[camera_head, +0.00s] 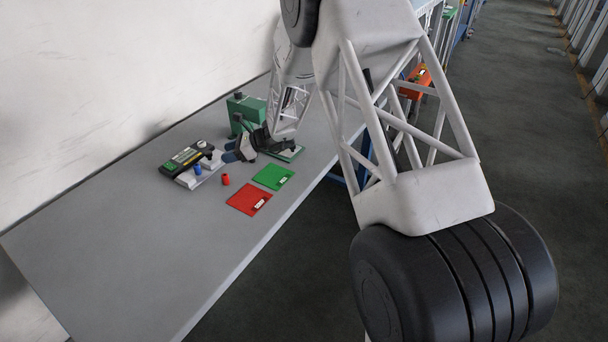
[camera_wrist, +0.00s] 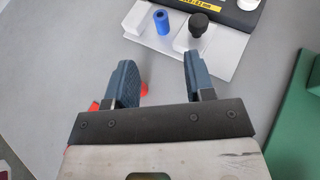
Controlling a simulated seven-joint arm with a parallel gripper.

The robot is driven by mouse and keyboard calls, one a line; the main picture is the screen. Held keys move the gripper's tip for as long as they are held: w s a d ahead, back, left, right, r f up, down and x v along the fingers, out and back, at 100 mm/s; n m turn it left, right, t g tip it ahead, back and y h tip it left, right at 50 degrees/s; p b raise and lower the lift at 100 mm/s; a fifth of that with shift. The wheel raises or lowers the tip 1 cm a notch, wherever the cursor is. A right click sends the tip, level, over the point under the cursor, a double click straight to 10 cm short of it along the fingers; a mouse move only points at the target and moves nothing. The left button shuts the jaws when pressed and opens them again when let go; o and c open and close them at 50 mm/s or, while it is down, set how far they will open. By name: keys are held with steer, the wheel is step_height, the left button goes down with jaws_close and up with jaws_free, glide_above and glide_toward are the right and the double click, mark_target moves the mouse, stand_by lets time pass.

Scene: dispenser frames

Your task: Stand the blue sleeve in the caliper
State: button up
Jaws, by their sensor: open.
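The blue sleeve (camera_head: 197,169) stands, apparently upright, on the pale plate of the caliper (camera_head: 180,160), a black bar with a yellow label and a small green display. In the wrist view the blue sleeve (camera_wrist: 162,22) sits between a white jaw piece on the left and a white block with a black knob (camera_wrist: 198,24) on the right. Whether either touches it I cannot tell. My gripper (camera_wrist: 160,64) is open and empty, apart from the sleeve, with its fingers pointing toward the caliper. It also shows in the head view (camera_head: 236,152).
A red sleeve (camera_head: 225,180) stands on the grey table (camera_head: 130,240) in front of the caliper; red shows partly hidden behind my left finger. Red (camera_head: 249,199) and green (camera_head: 272,177) mats lie near the front edge. A green machine (camera_head: 247,108) stands behind my gripper. The table's left is clear.

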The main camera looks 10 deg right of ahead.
steer(key=shift+r, duration=0.15)
steer(key=s+d+r+n+g+h, duration=0.1)
steer(key=s+d+r+n+h, duration=0.3)
steer(key=s+r, duration=0.7)
steer(key=s+d+r+n+g+h, duration=0.1)
steer(key=s+d+r+n, duration=0.55)
steer(key=s, duration=0.65)
steer(key=s+d+r+n+h, duration=0.2)
steer(key=s+d+n, duration=0.1)
steer(key=s, duration=0.6)
steer(key=s+d+r+n+t+h, duration=0.1)
steer(key=s+d, duration=0.4)
steer(key=s, duration=0.5)
steer(key=s+d+r+n+t+h, duration=0.1)
steer(key=s+d+r+n+h, duration=0.2)
steer(key=s, duration=0.7)
steer(key=shift+d+r+n+h, duration=0.15)
steer(key=shift+d+n+h, duration=0.4)
steer(key=shift+n+h, duration=0.7)
